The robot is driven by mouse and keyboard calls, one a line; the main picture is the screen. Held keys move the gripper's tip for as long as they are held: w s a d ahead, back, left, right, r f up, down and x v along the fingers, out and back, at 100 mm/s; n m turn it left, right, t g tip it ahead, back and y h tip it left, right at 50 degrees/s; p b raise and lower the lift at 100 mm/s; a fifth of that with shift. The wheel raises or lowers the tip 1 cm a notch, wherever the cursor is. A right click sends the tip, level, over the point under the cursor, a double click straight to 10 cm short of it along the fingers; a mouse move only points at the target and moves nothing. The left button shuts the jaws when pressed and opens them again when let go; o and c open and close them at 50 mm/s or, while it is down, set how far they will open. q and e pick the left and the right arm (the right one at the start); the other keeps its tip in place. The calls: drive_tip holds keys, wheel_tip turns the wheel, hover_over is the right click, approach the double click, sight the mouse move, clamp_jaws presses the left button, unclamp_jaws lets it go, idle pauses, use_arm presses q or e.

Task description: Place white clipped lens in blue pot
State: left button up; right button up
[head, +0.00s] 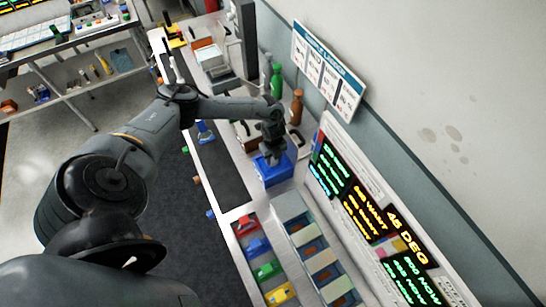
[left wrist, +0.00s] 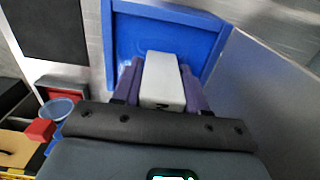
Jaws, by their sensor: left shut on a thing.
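The blue pot (head: 277,174) is an open blue box on the bench in the head view. In the left wrist view its blue rim and wall (left wrist: 123,35) fill the upper middle. My left gripper (head: 266,153) is at the pot, pointing down over it. In the left wrist view its purple fingers are shut on the white clipped lens (left wrist: 163,80), a pale block with a small dark mark. The lens shows against the pot's inside; how deep it sits is unclear. In the head view the gripper hides it. My right gripper is not in view.
Colored bins (head: 257,247) and a row of grey trays (head: 308,240) are on the near bench. Green (head: 276,82) and brown bottles (head: 296,107) stand by the wall. A grey panel (left wrist: 265,95) is right of the pot; a blue cup (left wrist: 57,108) and red block (left wrist: 40,130) are lower left.

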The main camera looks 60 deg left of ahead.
use_arm(q)
drive_tip(key=shift+f, duration=0.15)
drive_tip(key=o, duration=1.2)
drive_tip(key=shift+o, duration=0.2)
drive_tip(key=shift+r, duration=0.25)
wheel_tip(320, 180, up, 12)
drive_tip(key=shift+f+b, duration=0.1)
drive_tip(key=shift+b, duration=0.3)
drive_tip(key=shift+s, duration=0.1)
